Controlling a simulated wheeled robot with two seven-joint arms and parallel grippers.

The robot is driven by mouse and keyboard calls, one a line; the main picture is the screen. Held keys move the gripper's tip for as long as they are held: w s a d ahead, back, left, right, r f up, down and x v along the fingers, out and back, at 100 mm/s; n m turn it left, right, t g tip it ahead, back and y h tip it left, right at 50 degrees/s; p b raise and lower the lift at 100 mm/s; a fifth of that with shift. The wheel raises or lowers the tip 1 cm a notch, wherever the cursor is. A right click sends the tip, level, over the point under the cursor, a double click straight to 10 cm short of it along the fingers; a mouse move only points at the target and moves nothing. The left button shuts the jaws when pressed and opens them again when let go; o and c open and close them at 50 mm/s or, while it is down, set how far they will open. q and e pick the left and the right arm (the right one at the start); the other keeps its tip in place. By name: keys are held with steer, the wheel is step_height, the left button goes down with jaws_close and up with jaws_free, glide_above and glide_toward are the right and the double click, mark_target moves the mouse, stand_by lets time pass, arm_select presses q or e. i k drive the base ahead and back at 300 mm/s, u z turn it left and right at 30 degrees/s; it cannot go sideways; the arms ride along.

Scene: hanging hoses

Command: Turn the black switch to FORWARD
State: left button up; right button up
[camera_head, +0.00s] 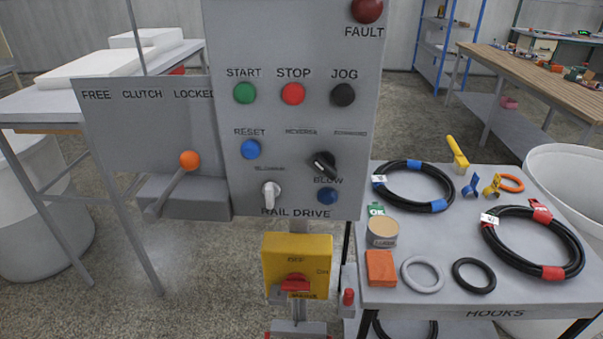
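The black switch (322,164) is a rotary knob on the right side of the grey RAIL DRIVE panel (218,190). Small labels sit above it: one at the left that seems to read REVERSE (301,132) and a blurred one at the right that seems to read FORWARD (350,133). The knob's handle lies slanted, from upper left to lower right. I cannot tell for sure which end is its pointer. Neither of my grippers is in view, and nothing touches the switch.
An orange-knobbed lever (190,160) stands left. A yellow isolator (312,252) hangs below. A table (400,306) with hoses (415,164) stands right.

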mark_target(325, 162)
steer(key=u, duration=2.2)
steer(key=k, duration=1.45)
steer(key=z, duration=2.15)
steer(key=i, duration=0.5)
steer(key=z, duration=0.05)
